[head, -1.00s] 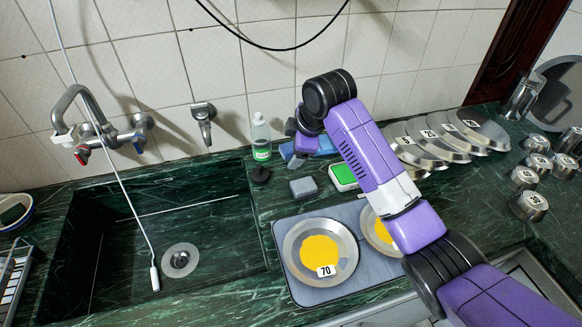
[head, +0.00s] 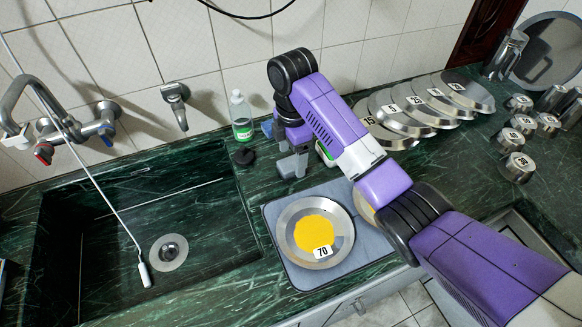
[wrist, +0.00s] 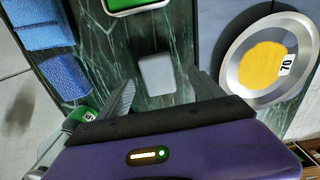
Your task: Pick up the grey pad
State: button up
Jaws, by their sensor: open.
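The grey pad (wrist: 156,74) is a small light-grey block with rounded corners, lying on the dark green marble counter in the wrist view. My gripper (wrist: 160,84) is open, with one finger to each side of the pad in that picture and nothing held. I cannot tell the exact height of the fingertips above the counter.
A blue-grey tray (head: 276,244) holds a plate with yellow food (head: 350,246) marked 70. Blue sponges (wrist: 66,76), a green-and-white item (wrist: 128,5) and a soap bottle (head: 241,116) stand close by. The sink (head: 205,215) is left; metal lids (head: 400,118) are right.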

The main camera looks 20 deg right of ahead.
aim_at(290, 164)
jog(key=shift+w+a+f, duration=0.1)
jog(key=shift+a+f, duration=0.05)
jog(key=shift+f, duration=0.8)
jog(key=shift+a+f, duration=0.15)
jog(key=shift+f, duration=0.8)
jog(key=c, duration=1.4)
jog(key=shift+c, duration=0.3)
jog(key=shift+r, duration=0.1)
notch_tip(290, 164, up, 20)
jog(key=p, duration=0.7)
